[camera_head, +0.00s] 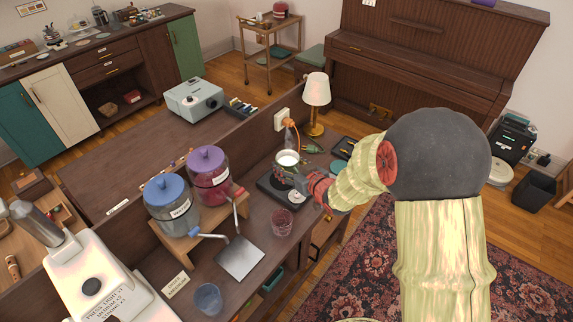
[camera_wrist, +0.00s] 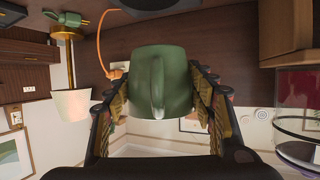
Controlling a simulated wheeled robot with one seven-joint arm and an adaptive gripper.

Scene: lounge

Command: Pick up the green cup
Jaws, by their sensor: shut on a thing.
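The green cup (camera_wrist: 162,85) fills the middle of the wrist view, with its handle facing the camera. My gripper (camera_wrist: 160,98) has one finger on each side of the cup and is shut on it. In the head view the cup (camera_head: 287,159) shows its pale inside and rim, over a dark square plate (camera_head: 268,189) on the counter. My gripper reaches it from the right and hides part of its body. I cannot tell whether the cup touches the plate.
A lamp (camera_head: 316,92) stands just behind the cup, near an orange cord (camera_head: 291,125). A black stove-like box (camera_head: 511,139) is at far right.

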